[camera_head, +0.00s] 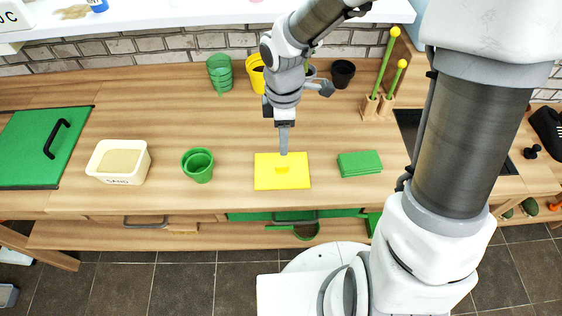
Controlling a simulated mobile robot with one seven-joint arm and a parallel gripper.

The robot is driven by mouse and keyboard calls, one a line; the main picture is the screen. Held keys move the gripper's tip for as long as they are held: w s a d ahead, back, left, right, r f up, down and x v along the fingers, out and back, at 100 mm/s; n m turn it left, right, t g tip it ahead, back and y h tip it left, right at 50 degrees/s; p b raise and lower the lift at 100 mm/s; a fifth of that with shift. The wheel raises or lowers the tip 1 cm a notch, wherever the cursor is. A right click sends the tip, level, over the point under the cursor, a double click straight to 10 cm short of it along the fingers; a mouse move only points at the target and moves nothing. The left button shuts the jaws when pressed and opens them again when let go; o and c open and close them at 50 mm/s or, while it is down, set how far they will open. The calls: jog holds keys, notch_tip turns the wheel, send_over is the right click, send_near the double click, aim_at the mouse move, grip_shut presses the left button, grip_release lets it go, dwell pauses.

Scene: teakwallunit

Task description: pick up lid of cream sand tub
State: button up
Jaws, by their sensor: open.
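A flat yellow square lid (268,182) with a small yellow knob on top lies on the wooden counter near its front edge. The cream sand tub (124,178) stands further left, uncovered, with lettering on its front and sand inside. My gripper (284,153) points down over the lid, with its tip just at or above the knob in the picture. It is open. I see its fingers nearly edge-on, so the gap between them is hidden. I cannot tell whether they touch the knob.
Green stacked cups (220,72), a yellow cup (255,76) and a dark pot (343,72) stand behind. A green panel (30,160) lies at far left.

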send_over(281, 166)
jog(key=f, duration=0.4)
jog(key=shift+w+d+f+b, duration=0.15)
jog(key=shift+d+f+b, duration=0.1)
jog(key=shift+f+b, duration=0.05)
jog(key=f+b, duration=0.1)
jog(key=f, duration=0.4)
jog(key=shift+a+f, duration=0.1)
jog(key=shift+a, duration=0.1)
grip_shut()
